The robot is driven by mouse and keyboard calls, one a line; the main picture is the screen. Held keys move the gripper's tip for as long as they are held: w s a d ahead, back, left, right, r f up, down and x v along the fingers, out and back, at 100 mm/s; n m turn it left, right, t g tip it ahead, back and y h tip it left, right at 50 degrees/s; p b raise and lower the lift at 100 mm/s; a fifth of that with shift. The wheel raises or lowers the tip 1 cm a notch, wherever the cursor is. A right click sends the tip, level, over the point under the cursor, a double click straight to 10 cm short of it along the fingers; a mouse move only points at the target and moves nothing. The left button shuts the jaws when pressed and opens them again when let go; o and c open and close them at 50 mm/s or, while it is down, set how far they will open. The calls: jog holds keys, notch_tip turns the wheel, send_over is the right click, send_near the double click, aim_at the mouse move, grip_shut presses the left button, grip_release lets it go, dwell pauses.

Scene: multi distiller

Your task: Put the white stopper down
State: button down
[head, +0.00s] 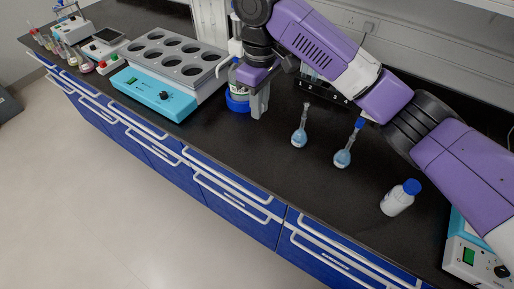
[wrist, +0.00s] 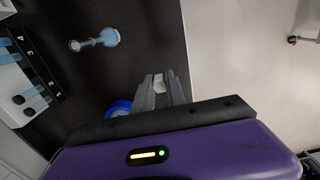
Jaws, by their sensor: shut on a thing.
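My gripper (wrist: 160,82) is shut on the white stopper (wrist: 158,80), a small pale piece between its fingertips in the wrist view. In the head view my gripper (head: 260,105) points down over the black bench (head: 240,150), beside the water bath. The stopper cannot be made out in the head view, and its height above the bench is unclear.
A blue round-based vessel (head: 237,101) is close beside my gripper. Two flasks with blue liquid (head: 299,138) (head: 343,158) and a white bottle (head: 396,202) stand to the right. The multi-hole water bath (head: 170,70) is left. The front bench strip is clear.

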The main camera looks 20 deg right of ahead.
aim_at(259, 158)
notch_tip(259, 158, down, 18)
jog(key=shift+s+f+p, duration=0.1)
jog(key=shift+f+p, duration=0.05)
jog(key=shift+p, duration=0.7)
jog(key=shift+f, duration=0.1)
jog(key=c, duration=1.4)
grip_release()
jog(key=shift+o, duration=0.2)
notch_tip(259, 158, up, 12)
jog(key=b, duration=0.1)
jog(key=shift+b, duration=0.4)
